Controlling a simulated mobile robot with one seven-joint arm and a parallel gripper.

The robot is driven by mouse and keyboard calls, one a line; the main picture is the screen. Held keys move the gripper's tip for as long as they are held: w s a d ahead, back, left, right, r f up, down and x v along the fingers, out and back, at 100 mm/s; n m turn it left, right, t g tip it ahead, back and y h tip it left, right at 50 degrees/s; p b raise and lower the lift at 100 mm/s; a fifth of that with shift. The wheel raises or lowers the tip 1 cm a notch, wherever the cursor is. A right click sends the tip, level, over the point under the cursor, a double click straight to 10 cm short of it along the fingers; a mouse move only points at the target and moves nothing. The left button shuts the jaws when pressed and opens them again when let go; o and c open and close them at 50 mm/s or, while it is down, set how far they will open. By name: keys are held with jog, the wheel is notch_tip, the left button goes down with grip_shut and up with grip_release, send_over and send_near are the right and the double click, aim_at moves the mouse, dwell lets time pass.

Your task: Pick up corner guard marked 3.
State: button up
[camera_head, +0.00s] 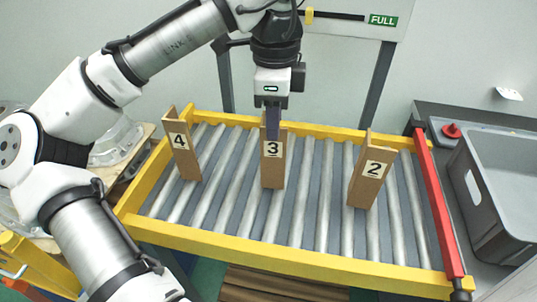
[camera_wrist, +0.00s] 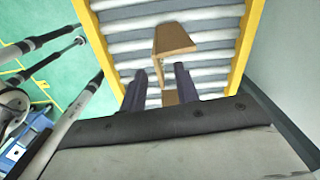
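The corner guard marked 3 (camera_head: 272,170) is a brown angled board standing upright on the rollers, between the guard marked 4 (camera_head: 181,150) and the guard marked 2 (camera_head: 371,173). My gripper (camera_head: 272,134) points down at its top, and a dark finger covers part of its upper face. In the wrist view my gripper (camera_wrist: 161,70) has two fingers apart. A small brown patch of a guard (camera_wrist: 170,98), likely the one marked 3, shows between them, partly hidden by the gripper body. I cannot tell whether the fingers touch it.
The roller conveyor has a yellow frame (camera_head: 290,251) and a red bar (camera_head: 439,205) at its right end. A grey bin (camera_head: 480,190) stands to the right. A FULL sign (camera_head: 383,20) hangs above.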

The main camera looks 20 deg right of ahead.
aim_at(274, 153)
jog(key=shift+f, duration=1.45)
grip_shut()
